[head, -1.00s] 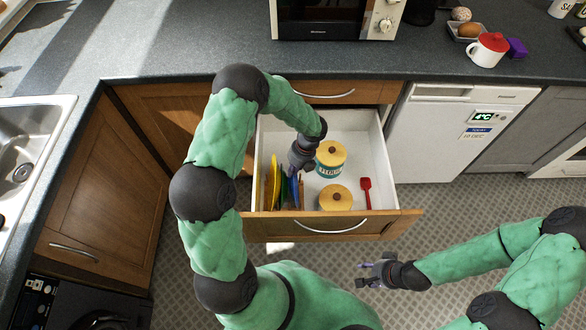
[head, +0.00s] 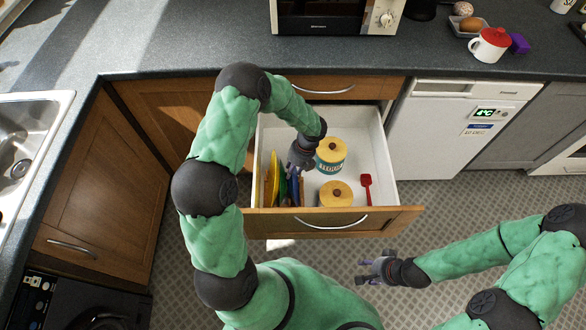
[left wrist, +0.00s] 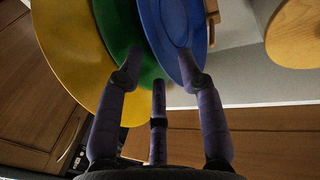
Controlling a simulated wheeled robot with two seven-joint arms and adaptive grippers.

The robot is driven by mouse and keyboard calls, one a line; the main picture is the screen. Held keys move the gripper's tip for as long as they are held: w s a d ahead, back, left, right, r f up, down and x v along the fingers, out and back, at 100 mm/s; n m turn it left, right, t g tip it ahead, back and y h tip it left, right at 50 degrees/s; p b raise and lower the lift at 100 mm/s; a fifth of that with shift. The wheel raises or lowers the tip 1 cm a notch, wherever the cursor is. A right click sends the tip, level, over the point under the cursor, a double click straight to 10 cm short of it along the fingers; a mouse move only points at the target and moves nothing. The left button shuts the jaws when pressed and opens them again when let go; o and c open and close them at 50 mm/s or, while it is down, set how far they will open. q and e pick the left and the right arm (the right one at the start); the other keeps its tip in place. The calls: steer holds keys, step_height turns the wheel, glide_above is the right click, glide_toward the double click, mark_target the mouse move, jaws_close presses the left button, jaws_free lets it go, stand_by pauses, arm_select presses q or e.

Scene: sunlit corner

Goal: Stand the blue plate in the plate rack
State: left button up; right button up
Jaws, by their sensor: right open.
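The blue plate (left wrist: 173,28) stands on edge in the open drawer, rightmost of the plates in the left wrist view. In the head view its upper edge (head: 295,187) shows below my left gripper (head: 297,170). The green plate (left wrist: 123,30) and yellow plate (left wrist: 75,45) stand left of it. Wooden rack parts (left wrist: 212,18) show right of the blue plate. My left gripper's fingertips (left wrist: 160,58) overlap the blue and green plates; I cannot tell whether they clasp the blue one. My right gripper (head: 364,271) is open and empty, in front of the drawer.
The white drawer (head: 384,175) also holds a flour canister (head: 331,160), a second lidded canister (head: 335,190) and a red utensil (head: 367,188). The drawer's wooden front (head: 385,218) stands near my arms. Floor right of it is clear.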

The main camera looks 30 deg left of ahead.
arm_select(q)
steer(key=v, duration=1.2)
stand_by(0.6)
